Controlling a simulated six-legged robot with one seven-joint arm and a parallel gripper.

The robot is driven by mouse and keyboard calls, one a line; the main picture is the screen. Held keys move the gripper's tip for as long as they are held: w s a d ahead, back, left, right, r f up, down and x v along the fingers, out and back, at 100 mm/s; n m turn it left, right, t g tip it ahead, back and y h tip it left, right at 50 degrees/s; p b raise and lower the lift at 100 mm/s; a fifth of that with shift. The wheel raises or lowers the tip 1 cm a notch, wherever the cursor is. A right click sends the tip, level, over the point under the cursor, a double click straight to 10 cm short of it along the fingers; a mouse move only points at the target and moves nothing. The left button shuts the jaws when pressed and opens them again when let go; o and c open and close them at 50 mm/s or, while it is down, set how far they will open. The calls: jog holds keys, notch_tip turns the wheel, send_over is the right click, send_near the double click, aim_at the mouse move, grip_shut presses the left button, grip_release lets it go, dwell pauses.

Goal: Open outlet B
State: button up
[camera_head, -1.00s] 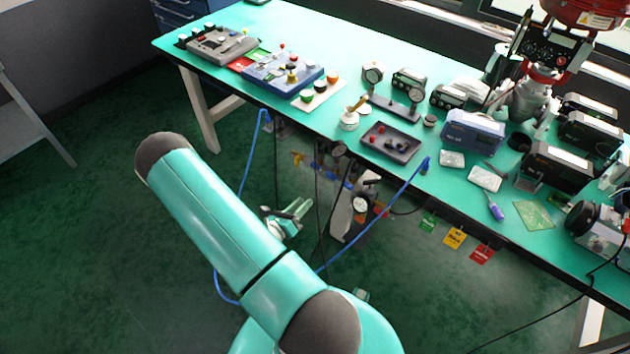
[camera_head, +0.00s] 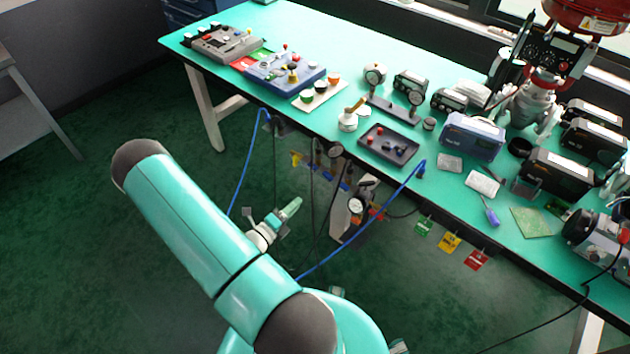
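Outlet B cannot be told apart by any readable label. A row of small valves with a yellow handle (camera_head: 295,158) and blue handles (camera_head: 327,170) hangs under the table's front edge, partly hidden by hoses and cables. My gripper (camera_head: 268,228) seems to be the small teal and pale part beyond my forearm, low and to the left of the valves. It looks apart from them. My arm hides part of it, and its fingers are too small to tell open from shut.
A blue hose (camera_head: 240,175) loops down left of the valves; another blue hose (camera_head: 375,215) crosses at the right. Green, yellow and red tags (camera_head: 450,242) hang farther right. The green table (camera_head: 450,90) holds instruments. The floor at left is clear.

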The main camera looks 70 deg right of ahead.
aim_at(328, 176)
jog(key=x, duration=1.4)
jog(key=shift+s, duration=0.15)
jog(key=shift+c, duration=0.2)
grip_shut()
